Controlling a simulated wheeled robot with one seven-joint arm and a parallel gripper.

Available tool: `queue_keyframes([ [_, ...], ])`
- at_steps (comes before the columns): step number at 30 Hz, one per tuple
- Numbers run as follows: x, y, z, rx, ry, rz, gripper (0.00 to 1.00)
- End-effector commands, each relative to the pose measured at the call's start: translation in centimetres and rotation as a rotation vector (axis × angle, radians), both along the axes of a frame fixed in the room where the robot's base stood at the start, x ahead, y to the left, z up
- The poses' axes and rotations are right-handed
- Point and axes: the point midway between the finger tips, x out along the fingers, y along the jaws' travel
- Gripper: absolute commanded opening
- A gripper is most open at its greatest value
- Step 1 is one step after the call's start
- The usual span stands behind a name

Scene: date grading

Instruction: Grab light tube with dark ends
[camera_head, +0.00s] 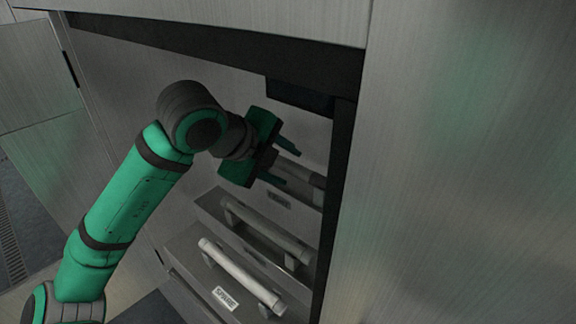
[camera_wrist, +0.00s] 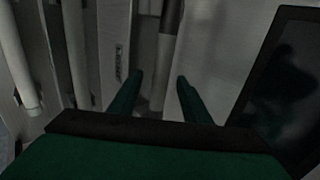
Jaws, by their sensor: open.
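A light tube with dark ends (camera_head: 298,171) sits on the rearmost, highest step of the recess, partly hidden by my gripper (camera_head: 288,167). I cannot tell how much depth lies between the fingertips and the tube.
Another tube (camera_head: 265,232) rests on the middle step, and a pale tube (camera_head: 240,275) lies on the front step above a "SPARE" label (camera_head: 225,298). A dark panel (camera_head: 300,97) hangs behind my gripper. The cabinet's right wall (camera_head: 450,170) stands close.

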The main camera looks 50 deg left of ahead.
Motion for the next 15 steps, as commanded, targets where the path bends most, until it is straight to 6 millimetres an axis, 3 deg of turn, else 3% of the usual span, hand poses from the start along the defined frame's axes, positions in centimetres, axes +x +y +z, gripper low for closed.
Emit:
queue_keyframes([
  [8, 0.28, 0.06, -0.3, 0.001, 0.0, 0.001, 0.44],
  [14, 0.32, -0.02, -0.29, 0.001, 0.0, -0.001, 0.01],
  [15, 0.33, -0.04, -0.3, 0.0, 0.0, -0.001, 0.0],
])
